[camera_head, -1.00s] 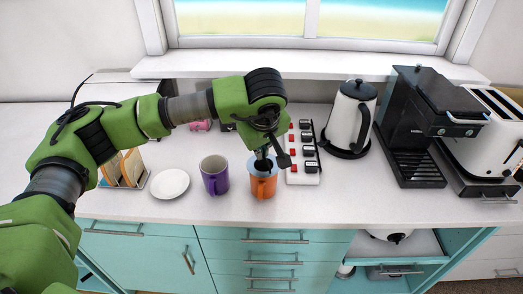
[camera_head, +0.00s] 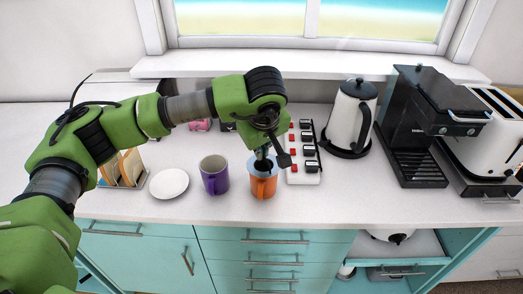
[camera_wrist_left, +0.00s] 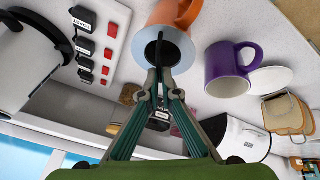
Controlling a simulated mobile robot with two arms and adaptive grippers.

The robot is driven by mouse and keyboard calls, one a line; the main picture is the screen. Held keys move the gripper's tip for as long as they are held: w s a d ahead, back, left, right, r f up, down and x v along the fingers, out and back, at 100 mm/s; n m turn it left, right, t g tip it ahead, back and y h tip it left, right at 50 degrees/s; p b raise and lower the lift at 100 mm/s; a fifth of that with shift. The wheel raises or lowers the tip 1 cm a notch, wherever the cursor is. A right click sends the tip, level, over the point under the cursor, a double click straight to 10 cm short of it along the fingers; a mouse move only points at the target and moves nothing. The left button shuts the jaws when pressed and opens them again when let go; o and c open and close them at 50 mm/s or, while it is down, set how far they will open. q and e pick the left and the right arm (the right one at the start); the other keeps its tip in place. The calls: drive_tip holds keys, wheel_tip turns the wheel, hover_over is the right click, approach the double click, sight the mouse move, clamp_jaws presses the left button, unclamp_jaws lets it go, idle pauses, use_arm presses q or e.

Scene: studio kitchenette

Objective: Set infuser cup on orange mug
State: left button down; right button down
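The orange mug (camera_head: 263,187) stands upright near the counter's front edge, right of the purple mug. The infuser cup, with a pale blue rim and dark parts, sits at the orange mug's mouth (camera_head: 263,166). In the left wrist view, the infuser cup's pale rim (camera_wrist_left: 181,48) covers the opening of the orange mug (camera_wrist_left: 183,14). My left gripper (camera_wrist_left: 158,74) points down at it from above, its fingertips close together on a dark part of the infuser cup. Whether the rim rests fully on the mug is hard to tell. My right gripper is out of view.
A purple mug (camera_head: 214,180) and a white plate (camera_head: 169,184) are to the left, with a toast rack (camera_head: 124,172) beyond. A switched power strip (camera_head: 304,154) lies close on the right. A kettle (camera_head: 350,117) and coffee machine (camera_head: 423,128) stand farther right.

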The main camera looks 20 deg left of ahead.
use_arm(q)
drive_tip(key=shift+f+b, duration=0.2)
drive_tip(key=shift+b, duration=0.25)
idle(0.6)
drive_tip(key=c, duration=2.2)
unclamp_jaws()
drive_tip(key=shift+s+r, duration=0.1)
drive_tip(key=shift+r, duration=0.15)
drive_tip(key=v, duration=1.1)
drive_tip(key=shift+s+r, duration=0.15)
drive_tip(key=shift+r, duration=0.05)
drive_tip(key=shift+d, duration=0.1)
